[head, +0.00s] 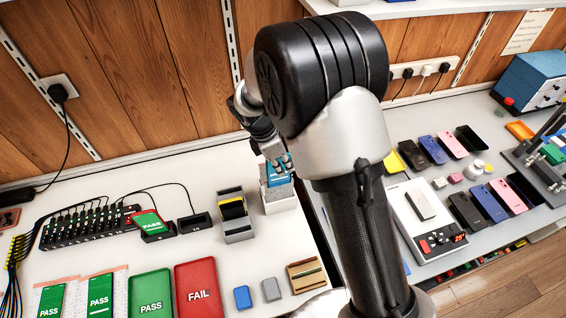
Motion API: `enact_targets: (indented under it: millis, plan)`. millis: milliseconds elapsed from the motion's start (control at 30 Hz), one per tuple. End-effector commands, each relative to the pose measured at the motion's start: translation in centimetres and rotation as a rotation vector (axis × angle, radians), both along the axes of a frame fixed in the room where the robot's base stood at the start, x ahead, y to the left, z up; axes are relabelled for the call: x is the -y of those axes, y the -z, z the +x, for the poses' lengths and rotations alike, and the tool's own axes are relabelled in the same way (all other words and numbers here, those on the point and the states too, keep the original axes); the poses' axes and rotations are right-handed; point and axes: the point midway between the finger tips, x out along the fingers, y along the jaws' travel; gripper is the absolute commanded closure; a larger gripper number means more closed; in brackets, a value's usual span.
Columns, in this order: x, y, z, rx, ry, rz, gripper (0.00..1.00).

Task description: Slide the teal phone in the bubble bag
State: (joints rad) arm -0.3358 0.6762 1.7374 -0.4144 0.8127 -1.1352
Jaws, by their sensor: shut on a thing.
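My gripper (278,162) points down at the back of the bench, partly hidden by my own arm. It is shut on the teal phone (278,179), which shows as a small blue-teal patch below the fingers. The phone is upright, over or partly within a pale grey-white holder (281,205). A whitish edge around the phone may be the bubble bag, but it is too small to tell. How deep the phone sits is hidden.
A grey stand with a yellow-edged phone (233,211) is just left of the holder. A charging hub (90,227), a green PASS tray (150,292) and a red FAIL tray (197,287) lie further left. The right bench holds several phones and a scale (428,222).

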Motion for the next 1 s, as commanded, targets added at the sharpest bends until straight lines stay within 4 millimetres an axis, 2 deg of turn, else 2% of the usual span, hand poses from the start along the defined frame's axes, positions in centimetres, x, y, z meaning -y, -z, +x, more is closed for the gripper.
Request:
enact_targets:
  millis: [1000]
  plan:
    - [0.0, 3.3, 0.0, 0.0, -0.001, 0.0, 1.0]
